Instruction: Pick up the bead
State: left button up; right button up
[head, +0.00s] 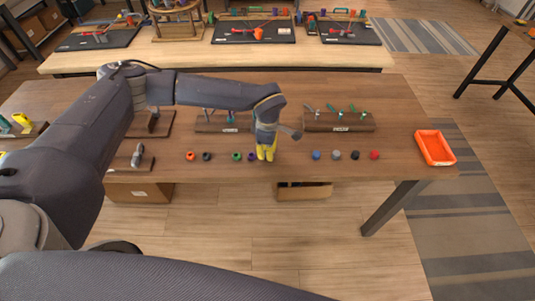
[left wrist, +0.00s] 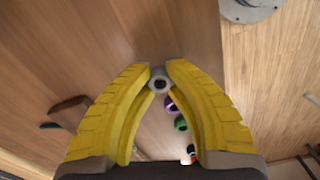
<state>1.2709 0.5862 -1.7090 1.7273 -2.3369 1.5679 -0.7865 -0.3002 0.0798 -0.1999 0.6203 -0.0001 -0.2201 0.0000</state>
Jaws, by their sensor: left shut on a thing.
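My left gripper (head: 266,153) has yellow fingers and points down at the row of beads on the wooden table. In the left wrist view, its fingertips (left wrist: 159,72) are shut on a pale grey bead (left wrist: 159,84) with a dark hole. The fingers hide this bead in the head view. I cannot tell whether it touches the table. Left of the gripper are a purple bead (head: 252,156), a green bead (head: 237,156), a dark bead (head: 207,156) and an orange bead (head: 190,156). My right gripper is not in view.
Right of the gripper lie a blue bead (head: 316,155), a grey bead (head: 336,155), a black bead (head: 355,155) and a red bead (head: 374,155). An orange tray (head: 418,147) stands at the table's right end. A wooden rack (head: 368,124) with tools stands behind the beads.

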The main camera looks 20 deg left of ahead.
aim_at(265, 151)
pick_arm(q)
notch_tip(265, 151, up, 19)
dwell(0.5)
jog(key=shift+f, duration=0.15)
dwell(0.4)
jog(key=shift+n, duration=0.4)
jog(key=w+a+f, duration=0.1)
jog(key=w+a, duration=0.2)
jog(key=a, duration=0.3)
jog(key=w+a+f, duration=0.1)
jog(key=w+a, duration=0.3)
jog(key=a, duration=0.2)
jog(key=w+a+f, duration=0.1)
jog(key=w+a, duration=0.3)
jog(key=a, duration=0.2)
jog(key=shift+f, duration=0.2)
jog(key=shift+w+m, duration=0.1)
jog(key=shift+m, duration=0.3)
jog(key=shift+f, duration=3.1)
jog(key=shift+f, duration=0.1)
